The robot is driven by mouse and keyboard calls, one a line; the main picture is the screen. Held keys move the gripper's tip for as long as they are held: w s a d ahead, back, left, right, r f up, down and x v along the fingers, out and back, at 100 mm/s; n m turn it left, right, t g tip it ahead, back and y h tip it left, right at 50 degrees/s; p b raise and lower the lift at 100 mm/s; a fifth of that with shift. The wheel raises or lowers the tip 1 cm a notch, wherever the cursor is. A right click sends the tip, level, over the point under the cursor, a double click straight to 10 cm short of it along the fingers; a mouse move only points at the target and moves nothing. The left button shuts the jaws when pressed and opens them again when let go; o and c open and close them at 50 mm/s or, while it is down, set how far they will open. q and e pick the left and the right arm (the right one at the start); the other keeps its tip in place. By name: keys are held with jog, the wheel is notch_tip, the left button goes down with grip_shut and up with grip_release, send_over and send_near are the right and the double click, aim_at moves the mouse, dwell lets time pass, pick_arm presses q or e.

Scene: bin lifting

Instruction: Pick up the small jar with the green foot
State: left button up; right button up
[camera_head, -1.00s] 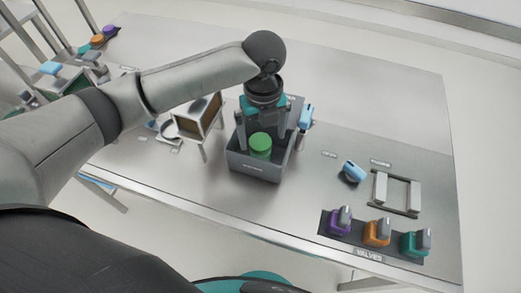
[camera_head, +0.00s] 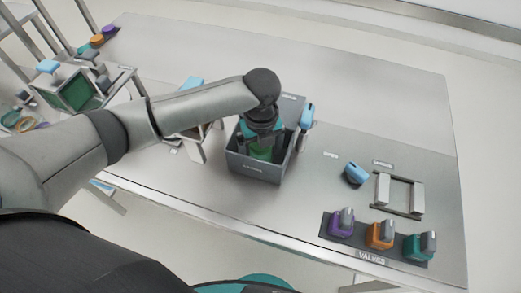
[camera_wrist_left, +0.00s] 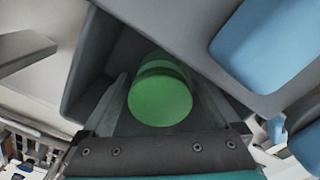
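A small green cylinder, the jar (camera_wrist_left: 160,100), stands inside a grey open bin (camera_head: 254,173) on the table. In the left wrist view its bright green round end faces the camera, with a darker green side beyond; its foot cannot be made out. In the head view only a bit of green shows under my gripper. My left gripper (camera_head: 262,151) points down into the bin over the jar. Its fingers (camera_wrist_left: 160,85) are open, one on each side of the jar, with a narrow gap seeming to remain. My right gripper is not in view.
The bin walls stand close around my left gripper. A light blue handled item (camera_head: 307,116) is at the bin's right side. Purple, orange and teal valves (camera_head: 380,235), a blue piece (camera_head: 354,173) and a grey frame (camera_head: 400,194) lie to the right. The table's back right is clear.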

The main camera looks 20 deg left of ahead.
pick_arm(q)
jog(key=c, duration=1.4)
jog(key=shift+o, duration=0.2)
jog(key=shift+r, duration=0.1)
